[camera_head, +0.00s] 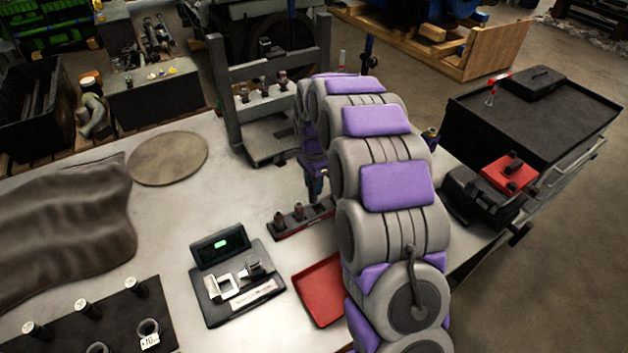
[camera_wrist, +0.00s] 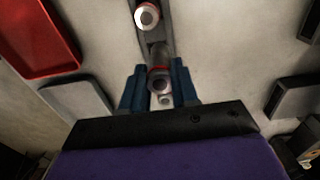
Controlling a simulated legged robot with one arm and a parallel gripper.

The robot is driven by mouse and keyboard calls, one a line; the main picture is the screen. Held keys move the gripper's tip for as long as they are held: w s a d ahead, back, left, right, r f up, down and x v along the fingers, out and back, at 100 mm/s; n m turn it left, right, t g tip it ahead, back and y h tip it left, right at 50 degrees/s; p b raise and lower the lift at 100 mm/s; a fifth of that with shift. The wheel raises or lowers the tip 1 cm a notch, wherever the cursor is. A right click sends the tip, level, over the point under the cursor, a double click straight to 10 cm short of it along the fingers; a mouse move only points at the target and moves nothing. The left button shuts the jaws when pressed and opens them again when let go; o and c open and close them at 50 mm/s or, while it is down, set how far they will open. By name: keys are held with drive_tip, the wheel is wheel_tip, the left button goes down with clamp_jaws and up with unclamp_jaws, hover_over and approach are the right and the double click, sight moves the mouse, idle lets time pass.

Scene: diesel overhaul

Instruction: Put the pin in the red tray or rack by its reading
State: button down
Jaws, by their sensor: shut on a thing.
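My gripper (camera_wrist: 158,92) points down over the dark rack (camera_wrist: 155,42) and is shut on a pin (camera_wrist: 160,83) with a reddish collar. I cannot tell whether this pin is seated in the rack or held just above it. In the head view my gripper (camera_head: 316,190) is at the far right end of the rack (camera_head: 290,229), partly hidden by my arm. Other dark pins (camera_head: 279,219) stand upright in the rack. The red tray (camera_head: 318,291) lies empty in its visible part, in front of the rack. The gauge (camera_head: 238,290) has a green-lit display (camera_head: 220,246), too small to read.
A black mat (camera_head: 60,335) with several pins and rings lies at the front left. A brown cloth (camera_head: 70,235) and a round mat (camera_head: 168,158) lie on the left. A grey stand (camera_head: 270,100) rises behind the rack. A dark cart (camera_head: 540,115) stands right.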

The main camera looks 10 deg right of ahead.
drive_tip(key=shift+d+r+p, duration=0.1)
drive_tip(key=shift+d+p, duration=0.35)
drive_tip(key=shift+d, duration=0.4)
idle(1.1)
drive_tip(key=shift+a, duration=0.65)
drive_tip(key=shift+d+f, duration=0.4)
drive_tip(key=shift+d, duration=0.45)
drive_tip(key=shift+f, duration=0.2)
drive_tip(key=shift+d, duration=0.15)
